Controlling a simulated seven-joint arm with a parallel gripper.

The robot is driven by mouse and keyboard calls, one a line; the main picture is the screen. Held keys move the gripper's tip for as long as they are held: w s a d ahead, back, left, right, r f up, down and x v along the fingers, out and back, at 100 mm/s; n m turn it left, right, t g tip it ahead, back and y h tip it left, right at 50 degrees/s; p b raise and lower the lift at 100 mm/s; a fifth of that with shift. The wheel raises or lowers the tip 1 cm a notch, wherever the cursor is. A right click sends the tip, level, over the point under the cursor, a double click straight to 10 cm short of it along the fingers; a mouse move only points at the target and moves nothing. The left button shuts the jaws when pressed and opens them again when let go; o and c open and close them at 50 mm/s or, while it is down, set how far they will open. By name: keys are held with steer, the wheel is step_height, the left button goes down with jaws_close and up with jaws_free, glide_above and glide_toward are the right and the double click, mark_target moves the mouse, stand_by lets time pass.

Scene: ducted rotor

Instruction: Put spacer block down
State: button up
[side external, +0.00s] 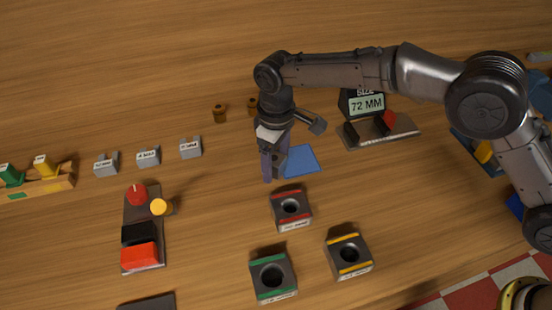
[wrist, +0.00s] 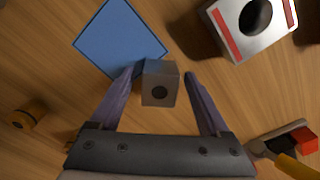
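The spacer block, a small grey block with a dark round hole (wrist: 160,88), sits between my gripper's two fingers in the wrist view, by the near corner of the blue square mat (wrist: 118,42). In the side view the block (side external: 281,160) shows beside the fingers, at the mat's left edge (side external: 301,162). My gripper (side external: 274,165) points down there, its purple fingers around the block. In the wrist view my gripper (wrist: 164,72) looks open, with a narrow strip of wood between block and right finger. Whether the block's underside touches the surface is hidden.
A red-striped holed block (side external: 291,208) stands just in front of the mat, with yellow (side external: 349,256) and green (side external: 273,278) ones nearer. A size display (side external: 366,105) stands behind right. Several grey blocks (side external: 148,156) and a button panel (side external: 142,235) are left.

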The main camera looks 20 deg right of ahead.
mark_target(277, 159)
step_height(277, 159, up, 12)
steer(key=shift+r, duration=0.15)
stand_by(0.6)
steer(key=shift+d+r, duration=0.1)
steer(key=s+d+r+m+t, duration=0.1)
steer(key=s+d+r, duration=0.25)
steer(key=d, duration=0.35)
steer(key=s+d+r+m+t+y, duration=0.1)
steer(key=s+d+r+m, duration=0.1)
steer(key=d+r, duration=0.45)
steer(key=s+d+r+m, duration=0.1)
steer(key=s+d+r, duration=0.15)
steer(key=d, duration=0.65)
steer(key=s+d+f+m+t, duration=0.1)
steer(key=s+d+f+m, duration=0.1)
steer(key=s+d, duration=0.5)
steer(key=s+d+f+m+t+h, duration=0.1)
steer(key=s+d+f, duration=0.4)
steer(key=s, duration=0.9)
steer(key=shift+d+m+t, duration=0.8)
steer(key=shift+d+m, duration=0.1)
steer(key=shift+o, duration=0.5)
steer(key=shift+s+d+f, duration=0.1)
steer(key=shift+s+f, duration=0.25)
steer(key=shift+f, duration=0.05)
